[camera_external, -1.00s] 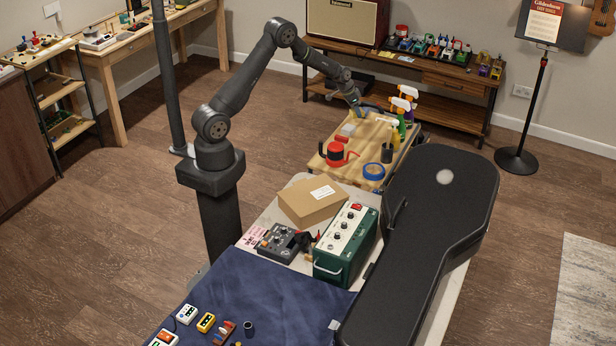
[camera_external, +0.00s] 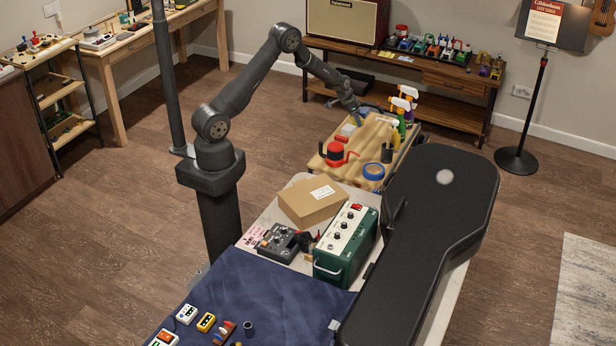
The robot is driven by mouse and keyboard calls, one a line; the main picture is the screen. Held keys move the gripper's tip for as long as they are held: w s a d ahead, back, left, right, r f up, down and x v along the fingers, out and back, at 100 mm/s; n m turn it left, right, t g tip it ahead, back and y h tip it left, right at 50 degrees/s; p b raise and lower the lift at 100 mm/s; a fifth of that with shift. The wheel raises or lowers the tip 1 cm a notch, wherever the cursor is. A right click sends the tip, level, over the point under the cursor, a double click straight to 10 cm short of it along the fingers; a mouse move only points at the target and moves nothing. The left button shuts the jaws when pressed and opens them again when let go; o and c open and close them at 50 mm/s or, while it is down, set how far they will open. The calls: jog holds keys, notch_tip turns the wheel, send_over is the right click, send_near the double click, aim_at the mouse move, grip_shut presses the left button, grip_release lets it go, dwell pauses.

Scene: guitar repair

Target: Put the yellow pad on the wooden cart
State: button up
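The wooden cart (camera_external: 325,162) stands behind the work table, its light wood top carrying several items. My gripper (camera_external: 358,123) points down over the cart's far left part, low and close to the top. Its fingers are too small to tell whether they are open or shut, or whether they hold anything. A small pale grey-blue block (camera_external: 348,130) lies just left of and below the fingertips. I cannot clearly make out a yellow pad. A small yellow box (camera_external: 206,322) with dark details lies on the blue cloth at the bottom left, far from my gripper.
On the cart are a red tape dispenser (camera_external: 336,154), a blue tape roll (camera_external: 373,171), a dark cup (camera_external: 387,153) and spray bottles (camera_external: 402,110) along the right. A cardboard box (camera_external: 312,201), green amplifier (camera_external: 346,245) and black guitar case (camera_external: 425,230) crowd the table nearer the camera.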

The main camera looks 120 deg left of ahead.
jog(key=v, duration=1.2)
jog(key=shift+r, duration=0.15)
jog(key=x, duration=1.2)
jog(key=shift+d, duration=0.1)
jog(key=shift+r, duration=1.1)
jog(key=shift+f, duration=0.15)
